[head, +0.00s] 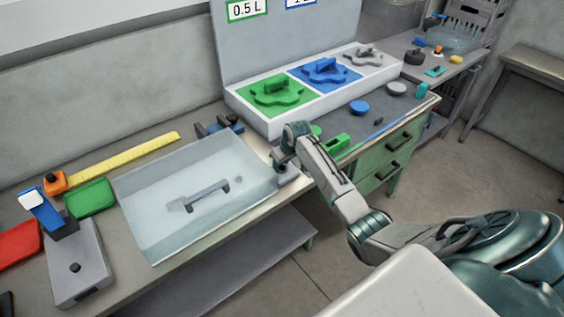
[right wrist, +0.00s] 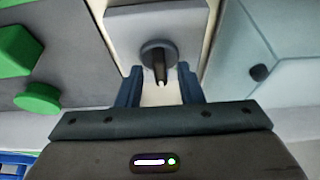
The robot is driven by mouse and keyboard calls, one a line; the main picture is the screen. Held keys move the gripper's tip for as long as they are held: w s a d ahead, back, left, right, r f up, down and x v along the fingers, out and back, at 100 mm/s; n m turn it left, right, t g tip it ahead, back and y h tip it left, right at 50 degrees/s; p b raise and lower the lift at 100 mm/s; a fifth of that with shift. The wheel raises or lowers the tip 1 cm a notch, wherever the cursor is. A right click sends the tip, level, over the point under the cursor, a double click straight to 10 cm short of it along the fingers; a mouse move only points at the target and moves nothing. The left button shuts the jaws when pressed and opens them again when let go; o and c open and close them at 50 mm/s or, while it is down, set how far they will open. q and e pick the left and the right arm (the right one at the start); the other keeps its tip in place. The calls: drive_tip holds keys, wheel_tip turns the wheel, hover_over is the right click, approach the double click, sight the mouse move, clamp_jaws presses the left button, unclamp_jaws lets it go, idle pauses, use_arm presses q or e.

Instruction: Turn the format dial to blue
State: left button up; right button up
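In the right wrist view a round grey knob (right wrist: 158,50) with a dark narrow bar sits on a grey plate (right wrist: 190,20); it looks like the format dial. My right gripper (right wrist: 159,72) is open, with its two blue fingers on either side of the bar and a gap on both sides. No colour marks show around the knob, so its setting cannot be told. In the head view my right gripper (head: 285,166) is at a small grey block right of the clear cover, and it hides the knob. My left gripper is not in view.
A clear cover (head: 150,230) with a grey handle lies left of my right gripper. Behind stands a white tray (head: 273,127) with green, blue and grey shaped parts. Green pieces (head: 338,143) lie close to my right arm.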

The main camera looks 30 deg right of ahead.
drive_tip(key=b+v, duration=0.3)
drive_tip(key=v, duration=0.7)
drive_tip(key=shift+r, duration=0.35)
drive_tip(key=shift+s, duration=0.1)
